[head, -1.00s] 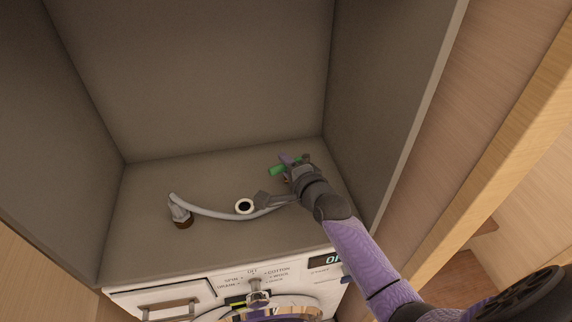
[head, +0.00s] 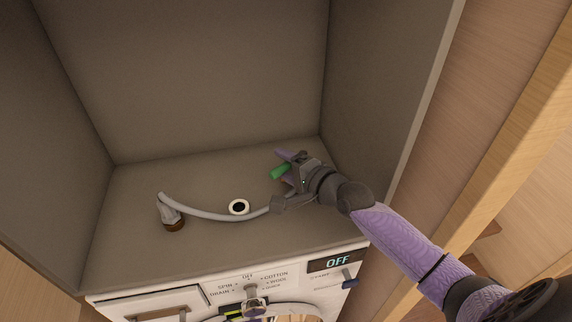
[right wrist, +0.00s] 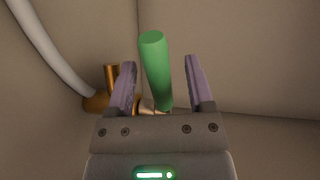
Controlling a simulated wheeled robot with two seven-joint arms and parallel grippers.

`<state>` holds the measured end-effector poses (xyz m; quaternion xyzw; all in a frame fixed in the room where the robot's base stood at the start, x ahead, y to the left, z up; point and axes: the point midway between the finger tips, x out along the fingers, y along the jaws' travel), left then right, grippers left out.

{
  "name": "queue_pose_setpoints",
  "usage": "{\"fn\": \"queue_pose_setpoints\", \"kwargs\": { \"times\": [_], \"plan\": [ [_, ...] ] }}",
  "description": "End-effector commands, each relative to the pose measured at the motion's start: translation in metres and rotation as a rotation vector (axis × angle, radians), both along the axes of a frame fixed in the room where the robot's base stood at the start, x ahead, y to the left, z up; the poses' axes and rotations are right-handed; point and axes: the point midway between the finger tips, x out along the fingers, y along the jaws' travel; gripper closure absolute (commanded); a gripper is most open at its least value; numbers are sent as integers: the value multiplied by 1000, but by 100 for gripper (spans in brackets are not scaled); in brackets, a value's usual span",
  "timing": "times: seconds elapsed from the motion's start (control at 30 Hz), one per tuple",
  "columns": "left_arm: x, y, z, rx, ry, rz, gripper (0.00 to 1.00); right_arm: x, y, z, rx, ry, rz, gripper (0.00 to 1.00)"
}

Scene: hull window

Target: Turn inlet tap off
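The inlet tap's green lever (head: 280,172) is at the back right of the surface above the machine. In the right wrist view the green lever (right wrist: 156,68) stands between my right gripper's purple fingers (right wrist: 160,82), with a gap on each side. My right gripper (head: 285,164) is open around it in the head view. My left gripper is not in view.
A grey hose (head: 215,214) curves across the surface to an end fitting (head: 171,214) at the left. Side walls and a back wall enclose the surface. The machine's panel display (head: 338,262) reads OFF.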

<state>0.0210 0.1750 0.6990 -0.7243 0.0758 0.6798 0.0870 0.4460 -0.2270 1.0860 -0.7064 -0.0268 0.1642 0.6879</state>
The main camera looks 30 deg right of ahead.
Motion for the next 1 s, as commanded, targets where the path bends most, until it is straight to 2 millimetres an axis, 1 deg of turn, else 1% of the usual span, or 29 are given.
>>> {"fn": "queue_pose_setpoints", "kwargs": {
  "times": [0.13, 0.23, 0.37, 0.5, 0.63, 0.77, 1.0],
  "plan": [
    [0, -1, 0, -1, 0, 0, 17, -1, 0, 0, 0, 0, 0, 33],
    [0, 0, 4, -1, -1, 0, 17, -9, -2, 2, -1, 2, 0, 33],
    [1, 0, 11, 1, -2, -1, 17, -35, -9, 7, -3, 4, 1, 33],
    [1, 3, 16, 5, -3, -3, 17, -65, -18, 13, -3, 4, 0, 33],
    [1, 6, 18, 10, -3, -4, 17, -85, -24, 17, -2, 4, 0, 33],
    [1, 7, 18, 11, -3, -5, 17, -93, -26, 19, 0, 1, 0, 33],
    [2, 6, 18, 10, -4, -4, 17, -94, -26, 19, 0, -1, 0, 33]
  ]
}}
